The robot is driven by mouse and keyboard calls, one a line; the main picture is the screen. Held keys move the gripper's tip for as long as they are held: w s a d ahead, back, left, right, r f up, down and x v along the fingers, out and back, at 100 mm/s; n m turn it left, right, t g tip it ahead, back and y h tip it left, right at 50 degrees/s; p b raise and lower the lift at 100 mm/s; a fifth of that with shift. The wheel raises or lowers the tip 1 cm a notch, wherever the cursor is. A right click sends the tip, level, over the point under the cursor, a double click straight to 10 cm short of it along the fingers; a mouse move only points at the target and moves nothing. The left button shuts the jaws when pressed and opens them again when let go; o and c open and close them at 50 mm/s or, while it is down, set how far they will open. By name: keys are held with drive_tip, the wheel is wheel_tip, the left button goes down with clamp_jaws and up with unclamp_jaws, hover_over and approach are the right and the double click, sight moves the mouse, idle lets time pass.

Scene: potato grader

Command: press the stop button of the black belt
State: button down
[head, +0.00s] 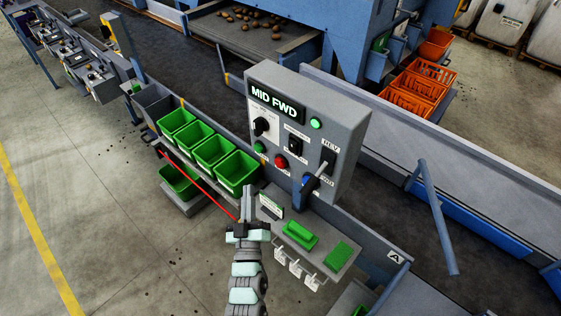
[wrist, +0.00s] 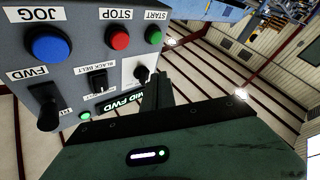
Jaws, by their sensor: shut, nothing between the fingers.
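The grey control box (head: 310,130) stands at the middle of the head view, with a lit "MID FWD" display (head: 276,101). Its red stop button (head: 281,161) sits between the green start button (head: 259,147) and the blue jog button (head: 307,181). In the wrist view the panel appears upside down, with the red button under "STOP" (wrist: 120,37) and a "BLACK BELT" switch (wrist: 98,82). My gripper (head: 247,190) is shut and empty, below and left of the buttons in the head view, apart from the red button.
Green bins (head: 236,170) stand left of the box, and a red rod (head: 205,185) runs along them. A shelf with a green brush (head: 299,235) lies below the box. A black lever (head: 322,168) sticks out right of the buttons. Open floor lies at lower left.

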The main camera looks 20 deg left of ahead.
drive_tip(key=shift+w, duration=0.1)
approach(275, 161)
drive_tip(key=w+a+r, duration=0.2)
drive_tip(key=w+a, duration=0.1)
drive_tip(key=w, duration=0.1)
drive_tip(key=shift+w+d, duration=0.1)
drive_tip(key=shift+w, duration=0.15)
idle(2.1)
drive_tip(key=shift+w+d+b, duration=0.2)
drive_tip(key=shift+b, duration=0.1)
drive_tip(key=shift+w+d, duration=0.2)
drive_tip(key=shift+w, duration=0.25)
idle(0.6)
idle(0.4)
drive_tip(key=shift+s+a, duration=0.35)
drive_tip(key=shift+s, duration=0.45)
